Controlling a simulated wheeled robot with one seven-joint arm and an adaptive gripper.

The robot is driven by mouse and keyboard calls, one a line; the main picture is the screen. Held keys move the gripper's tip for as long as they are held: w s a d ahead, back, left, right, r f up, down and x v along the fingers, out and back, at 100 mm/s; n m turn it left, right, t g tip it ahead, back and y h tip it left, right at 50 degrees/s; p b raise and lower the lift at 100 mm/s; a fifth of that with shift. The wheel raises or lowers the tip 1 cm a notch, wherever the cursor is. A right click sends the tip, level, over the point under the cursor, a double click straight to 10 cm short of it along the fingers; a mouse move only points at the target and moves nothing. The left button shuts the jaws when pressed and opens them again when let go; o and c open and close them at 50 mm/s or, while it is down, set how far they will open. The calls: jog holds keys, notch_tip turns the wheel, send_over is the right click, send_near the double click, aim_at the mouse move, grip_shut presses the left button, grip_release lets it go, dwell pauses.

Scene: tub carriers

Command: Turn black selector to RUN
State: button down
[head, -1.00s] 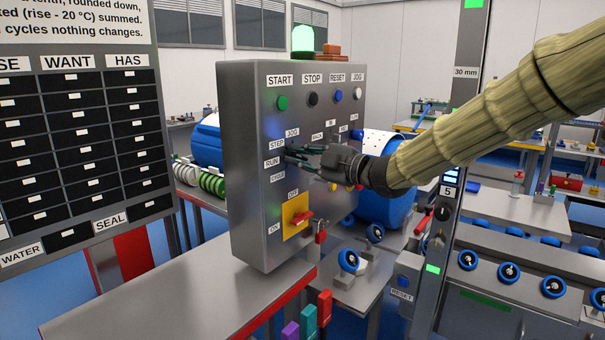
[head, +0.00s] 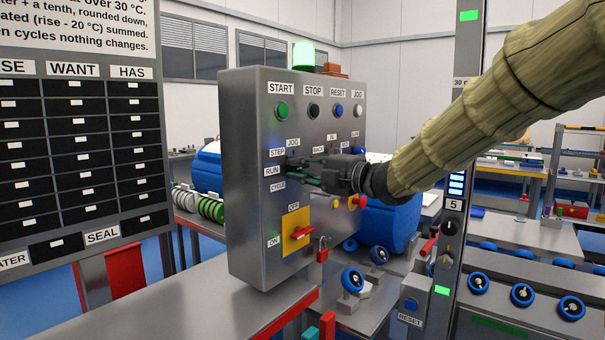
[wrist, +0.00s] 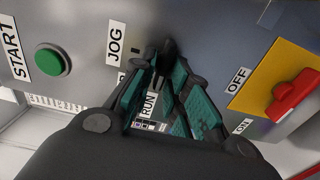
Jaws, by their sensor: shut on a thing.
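The black selector (wrist: 168,48) is on the face of the grey control panel (head: 252,115), amid the labels STEP, JOG, RUN (head: 272,171) and CYCLE. My gripper (head: 292,167) reaches in from the right and is shut on the selector. In the wrist view, my gripper's teal-padded fingers (wrist: 169,72) stand on both sides of the selector, with the RUN label (wrist: 149,104) seen between them and JOG to the left. The fingers hide most of the selector, so I cannot tell which label it points to.
Above are the green START button (head: 282,110), black STOP, blue RESET and white JOG buttons. Below is a red switch (head: 301,232) on a yellow plate marked OFF and ON, with a red padlock (head: 322,250) beside it. A grey bench (head: 190,305) runs in front.

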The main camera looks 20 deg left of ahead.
jog(key=c, duration=1.6)
grip_release()
jog(key=shift+o, duration=0.2)
jog(key=v, duration=1.2)
